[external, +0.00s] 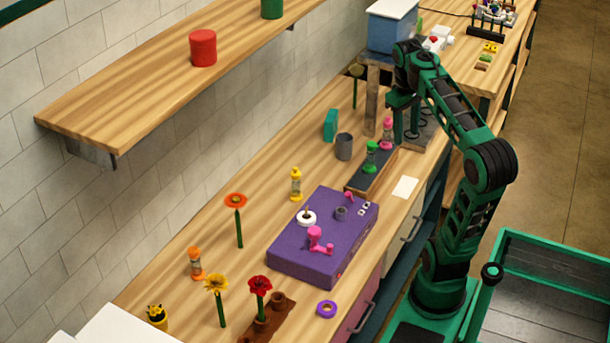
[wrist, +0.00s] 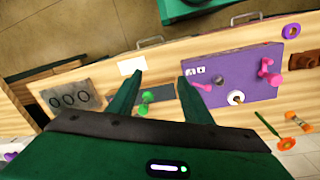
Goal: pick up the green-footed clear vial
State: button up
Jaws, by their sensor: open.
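The green-footed clear vial (external: 371,157) stands upright in a dark, wood-edged tray (external: 360,182) on the bench. It has green ends and a clear middle. A similar pink-ended vial (external: 387,134) stands just behind it in the external view. My gripper (external: 406,136) is open and empty, pointing down above the bench beyond the pink vial. In the wrist view, the green vial (wrist: 145,103) shows between my open fingers (wrist: 160,78), closer to the left one. The pink vial cannot be made out there.
A grey cup (external: 344,146) and a teal block (external: 330,125) stand left of the tray. A wooden post (external: 372,100) rises close to my gripper. A purple box (external: 318,245) with pink knobs lies nearer the camera. A white card (external: 405,187) lies right of the tray.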

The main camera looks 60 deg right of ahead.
jog(key=w+d+f+n+t+y, duration=0.25)
jog(key=w+d+f+n, duration=0.2)
jog(key=w+d, duration=0.25)
jog(key=w+d+f+n+t+y, duration=0.1)
jog(key=w+d+f+n+t, duration=0.2)
jog(key=w+d+f, duration=0.3)
jog(key=s+d+r+n+t+y, duration=0.1)
jog(key=s+r+n+t+y, duration=0.25)
jog(key=r+t, duration=0.65)
jog(key=g, duration=0.3)
send_near(373, 158)
jog(key=w+r, duration=0.3)
jog(key=w, duration=0.1)
jog(key=shift+m, duration=0.3)
jog(key=shift+s+f+x, duration=0.1)
jog(key=shift+f+x, duration=0.1)
jog(key=shift+x, duration=1.6)
jog(key=shift+s+f+x, duration=0.1)
jog(key=shift+f+x, duration=0.15)
jog(key=shift+x, duration=1.5)
jog(key=shift+s+f+x, duration=0.15)
jog(key=shift+f+x, duration=0.05)
jog(key=shift+x, duration=1.6)
grip_shut()
